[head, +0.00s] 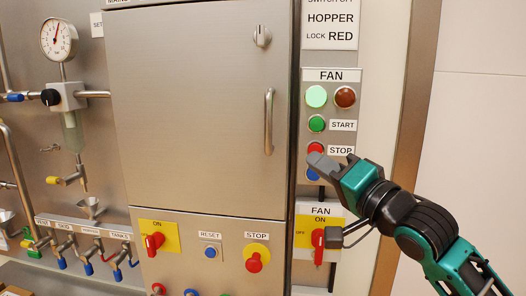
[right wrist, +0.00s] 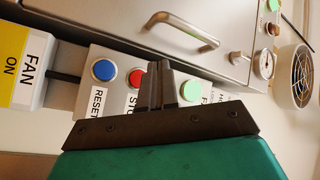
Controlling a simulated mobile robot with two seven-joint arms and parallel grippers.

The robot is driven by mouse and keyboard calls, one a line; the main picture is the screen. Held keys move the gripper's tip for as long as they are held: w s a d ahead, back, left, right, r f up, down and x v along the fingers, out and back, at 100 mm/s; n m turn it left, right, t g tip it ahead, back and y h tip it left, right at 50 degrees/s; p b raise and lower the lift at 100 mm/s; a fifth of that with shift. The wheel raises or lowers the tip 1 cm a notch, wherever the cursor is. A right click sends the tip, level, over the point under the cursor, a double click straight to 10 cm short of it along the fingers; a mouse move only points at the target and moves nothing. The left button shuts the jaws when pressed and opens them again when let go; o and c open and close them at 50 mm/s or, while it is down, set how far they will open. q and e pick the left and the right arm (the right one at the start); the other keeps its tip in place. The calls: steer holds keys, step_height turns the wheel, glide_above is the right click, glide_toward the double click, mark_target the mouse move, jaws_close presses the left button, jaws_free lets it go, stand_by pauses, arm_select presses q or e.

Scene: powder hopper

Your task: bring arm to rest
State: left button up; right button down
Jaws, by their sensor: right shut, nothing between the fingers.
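My right gripper (head: 318,163) is shut and empty. It is in front of the fan panel (head: 354,106), by the red STOP button (head: 316,148) and a partly hidden blue button (head: 313,174). I cannot tell whether it touches the panel. In the right wrist view, the shut fingers (right wrist: 162,88) overlap the row with the blue RESET button (right wrist: 103,70), red button (right wrist: 136,76) and green button (right wrist: 191,90). My left gripper is not in view.
A steel cabinet door (head: 190,110) with a handle (head: 268,122) is left of the arm. A red fan switch (head: 318,246) is below the gripper. Valves and a gauge (head: 59,39) are at far left. The pale wall (head: 475,130) at right is bare.

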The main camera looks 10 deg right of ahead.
step_height(320, 180, down, 18)
steer(key=s+n+g+h, duration=0.2)
steer(key=h, duration=0.1)
steer(key=s+f+n+g+h, duration=0.2)
steer(key=s+f+n, duration=0.1)
steer(key=s+f, duration=0.7)
steer(key=s+d+f+n+g+h, duration=0.1)
steer(key=s+f+n+g, duration=0.2)
steer(key=s+f, duration=0.7)
step_height(320, 180, down, 8)
steer(key=shift+s+d+r+h, duration=0.1)
steer(key=shift+s+d+h, duration=0.1)
steer(key=shift+h, duration=0.2)
